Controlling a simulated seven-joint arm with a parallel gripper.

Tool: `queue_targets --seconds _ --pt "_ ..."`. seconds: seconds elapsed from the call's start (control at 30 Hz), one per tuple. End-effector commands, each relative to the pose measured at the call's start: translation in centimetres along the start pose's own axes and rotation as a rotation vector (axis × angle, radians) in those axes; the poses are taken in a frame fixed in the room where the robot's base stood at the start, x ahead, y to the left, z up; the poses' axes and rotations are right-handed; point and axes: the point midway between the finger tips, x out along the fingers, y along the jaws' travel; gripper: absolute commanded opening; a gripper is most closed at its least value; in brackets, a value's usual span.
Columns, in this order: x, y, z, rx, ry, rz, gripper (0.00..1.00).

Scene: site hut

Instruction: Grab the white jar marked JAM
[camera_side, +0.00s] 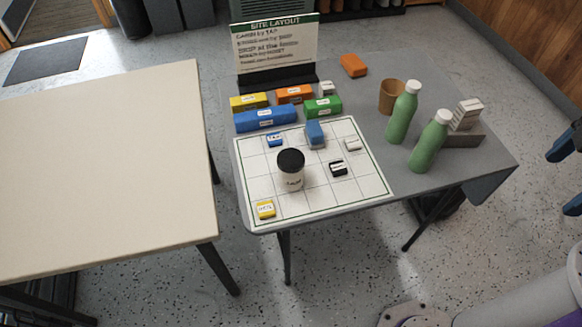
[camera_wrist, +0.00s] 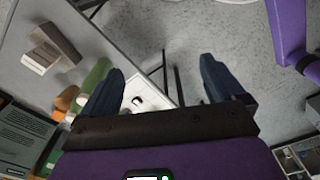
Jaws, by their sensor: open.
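A white jar (camera_side: 291,180) with a black lid stands upright on the white grid sheet (camera_side: 232,205) in the side view. Dark lettering is on its front, too small to read surely. My gripper (camera_side: 557,183) is at the right edge of the side view, open and empty, well to the right of the jar and off the table. In the wrist view its two dark blue fingers (camera_wrist: 160,78) are spread wide, with floor and a table edge between them. I cannot make out the jar in the wrist view.
Two green bottles (camera_side: 428,142), a tan cup (camera_side: 386,96) and a box (camera_side: 466,114) stand to the right. A sign (camera_side: 277,50) stands behind. The pale table (camera_side: 100,170) is bare.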

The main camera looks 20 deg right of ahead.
Motion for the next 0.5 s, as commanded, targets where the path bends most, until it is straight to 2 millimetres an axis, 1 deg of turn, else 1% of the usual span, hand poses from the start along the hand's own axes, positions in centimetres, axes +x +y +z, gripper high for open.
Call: queue_targets --seconds 0.03,0.07,0.33,0.43,0.5 --pt "0.0 0.0 0.0 0.0 0.0 0.0 0.95" --pt "0.0 0.0 0.0 0.0 0.0 0.0 0.98" --pt "0.1 0.2 -0.1 -0.01 -0.009 0.009 0.98" --pt "0.6 1.1 -0.9 -0.061 -0.05 0.055 0.98" --pt "1.2 2.3 -1.9 -0.13 -0.1 0.115 0.98"
